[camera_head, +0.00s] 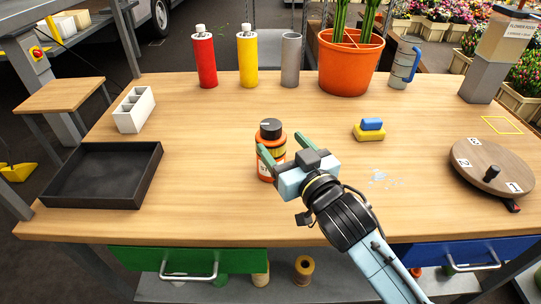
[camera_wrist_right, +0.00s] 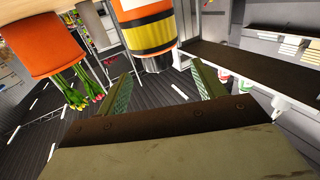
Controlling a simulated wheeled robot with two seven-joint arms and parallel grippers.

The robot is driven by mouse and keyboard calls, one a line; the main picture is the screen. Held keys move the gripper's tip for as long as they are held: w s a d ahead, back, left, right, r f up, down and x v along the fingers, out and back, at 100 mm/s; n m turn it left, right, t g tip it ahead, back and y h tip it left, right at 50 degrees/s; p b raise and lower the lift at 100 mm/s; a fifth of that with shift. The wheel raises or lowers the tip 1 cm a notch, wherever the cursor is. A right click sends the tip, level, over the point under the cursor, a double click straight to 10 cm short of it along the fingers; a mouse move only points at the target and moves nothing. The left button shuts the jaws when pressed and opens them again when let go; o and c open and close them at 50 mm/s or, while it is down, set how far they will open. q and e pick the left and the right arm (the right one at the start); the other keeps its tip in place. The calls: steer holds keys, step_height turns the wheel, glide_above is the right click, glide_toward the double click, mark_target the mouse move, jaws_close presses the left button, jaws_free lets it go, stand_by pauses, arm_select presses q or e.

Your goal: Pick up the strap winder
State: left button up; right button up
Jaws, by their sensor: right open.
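An upright orange cylinder with a black knob on top, a yellow-and-black band and a white label, which I take for the strap winder (camera_head: 271,144), stands on the table near its middle. In the right wrist view the strap winder (camera_wrist_right: 150,36) appears upside down at the top, beyond my fingers. My right gripper (camera_head: 279,141) is open, its green fingers pointing at the strap winder from the right front. One finger overlaps the winder's front in the head view, the other is at its right. I cannot tell whether they touch it. My left gripper is not in view.
A black tray (camera_head: 102,196) and white divided box (camera_head: 134,110) are at the left. Bottles, a grey cylinder (camera_head: 291,60) and an orange pot (camera_head: 349,68) line the back. Yellow and blue blocks (camera_head: 370,133) and a numbered turntable (camera_head: 491,167) are at the right.

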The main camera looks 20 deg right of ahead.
mark_target(276, 133)
steer(key=shift+w+a, duration=0.15)
steer(key=shift+w, duration=1.1)
steer(key=w+b, duration=0.1)
steer(key=w, duration=0.2)
steer(key=shift+w+a+r, duration=0.1)
steer(key=shift+w+r, duration=0.05)
steer(key=shift+w+a, duration=0.15)
steer(key=shift+w, duration=0.5)
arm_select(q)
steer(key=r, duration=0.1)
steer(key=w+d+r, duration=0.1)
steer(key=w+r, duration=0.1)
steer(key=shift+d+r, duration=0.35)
arm_select(e)
steer(key=shift+c, duration=0.2)
jaws_close()
